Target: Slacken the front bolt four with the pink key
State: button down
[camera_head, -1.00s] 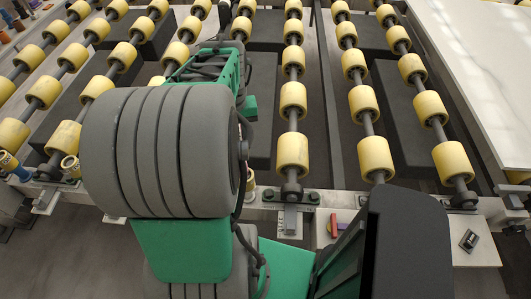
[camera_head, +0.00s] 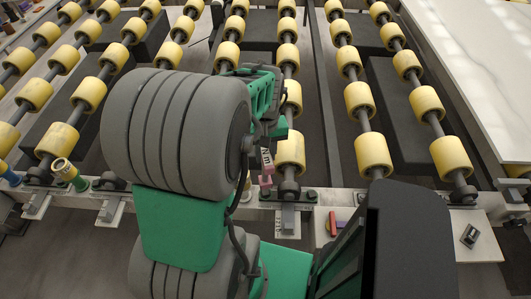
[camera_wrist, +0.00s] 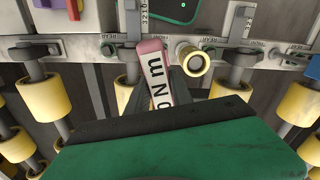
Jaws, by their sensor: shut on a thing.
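The pink key (camera_head: 266,181) has a pink jaw end and a white label reading "Nm". In the wrist view the key (camera_wrist: 151,47) points up and away from my gripper, its pink end close to the front rail (camera_wrist: 120,47). My gripper (camera_wrist: 160,90) is shut on the key; in the head view my gripper (camera_head: 268,138) is partly hidden by my arm. In the wrist view, small FRONT and REAR labels run along the rail; bolt numbers are unreadable. Contact between key and bolt cannot be told.
A hollow yellow cylinder (camera_wrist: 193,65) stands just right of the key. Rows of yellow rollers (camera_head: 361,152) on shafts fill the area behind the rail. A white slab (camera_head: 490,70) is at right.

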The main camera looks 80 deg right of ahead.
jog(key=shift+s+a+f, duration=0.1)
jog(key=shift+a+f, duration=0.05)
jog(key=shift+f, duration=0.05)
jog(key=b, duration=0.3)
send_over(266, 181)
jog(key=shift+d+f, duration=0.15)
jog(key=shift+f, duration=1.05)
jog(key=shift+d+f, duration=0.1)
jog(key=shift+f, duration=1.05)
jog(key=shift+f+b, duration=0.4)
jog(key=shift+f, duration=0.4)
